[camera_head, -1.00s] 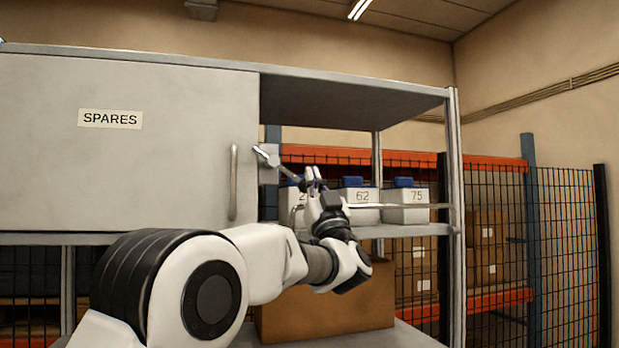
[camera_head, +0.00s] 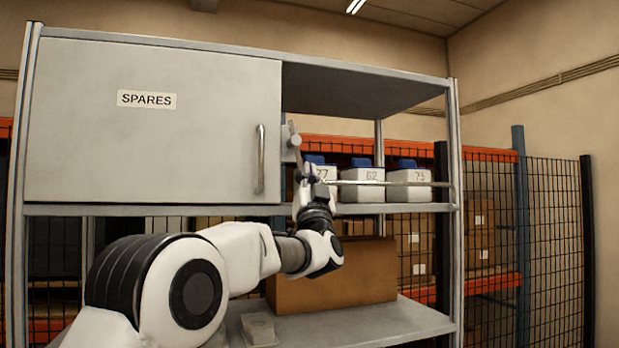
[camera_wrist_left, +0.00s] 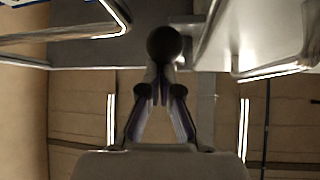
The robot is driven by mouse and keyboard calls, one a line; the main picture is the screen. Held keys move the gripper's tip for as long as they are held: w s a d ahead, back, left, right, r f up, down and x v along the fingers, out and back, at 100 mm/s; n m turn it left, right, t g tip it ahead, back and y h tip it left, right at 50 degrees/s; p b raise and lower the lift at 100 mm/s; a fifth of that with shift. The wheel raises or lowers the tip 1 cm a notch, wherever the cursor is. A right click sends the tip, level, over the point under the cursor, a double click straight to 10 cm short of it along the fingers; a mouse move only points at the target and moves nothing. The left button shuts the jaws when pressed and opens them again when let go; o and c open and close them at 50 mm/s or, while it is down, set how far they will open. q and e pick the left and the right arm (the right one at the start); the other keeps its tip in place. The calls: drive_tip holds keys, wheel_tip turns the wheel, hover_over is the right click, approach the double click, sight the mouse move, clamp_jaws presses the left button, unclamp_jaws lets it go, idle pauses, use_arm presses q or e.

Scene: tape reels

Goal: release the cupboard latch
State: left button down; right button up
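The cupboard (camera_head: 130,150) has a closed grey door labelled SPARES, with an upright bar handle (camera_head: 261,160) near its right edge. The latch (camera_head: 294,141) sits just right of the door; its lever hangs steeply down towards my left gripper (camera_head: 303,174). In the left wrist view, a dark round knob (camera_wrist_left: 164,43) covers the tips of the left gripper (camera_wrist_left: 162,75). Its fingers converge on the knob and look shut on the latch there; the exact contact is hidden. My right gripper is not in view.
White bins with blue tops (camera_head: 408,177) stand right of the latch behind a thin rail (camera_head: 400,184). A cardboard box (camera_head: 335,278) sits on the lower shelf (camera_head: 400,322). A shelf post (camera_head: 455,220) is at the right.

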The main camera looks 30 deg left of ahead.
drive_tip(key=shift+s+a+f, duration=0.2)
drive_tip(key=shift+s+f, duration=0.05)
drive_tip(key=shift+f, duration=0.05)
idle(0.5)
